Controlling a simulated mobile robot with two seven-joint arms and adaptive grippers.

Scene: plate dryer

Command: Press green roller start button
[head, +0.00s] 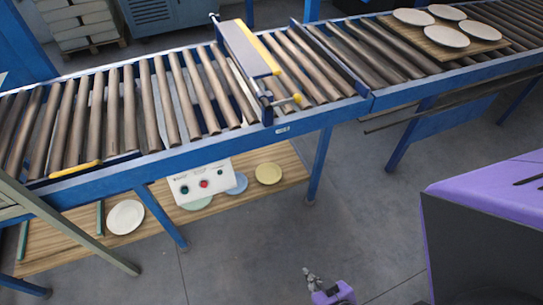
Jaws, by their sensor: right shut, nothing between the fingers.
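A white control box (199,183) hangs at the front edge of the blue roller conveyor, left of the middle of the head view. A red button (204,184) sits in the middle of its face. A small dark green button (184,190) is to its left, and another small dark greenish button (221,170) is to its right. The labels are too small to read. My right gripper (307,270) is at the bottom of the view, below and right of the box. It is shut and empty, well apart from the buttons. My left gripper is not in view.
The conveyor (170,163) crosses the view, with a yellow-edged gate (247,48) over it. A wooden board (480,50) with several plates lies at the upper right. A lower wooden shelf (70,245) holds plates. Blue legs stand below. Grey floor is open between gripper and conveyor.

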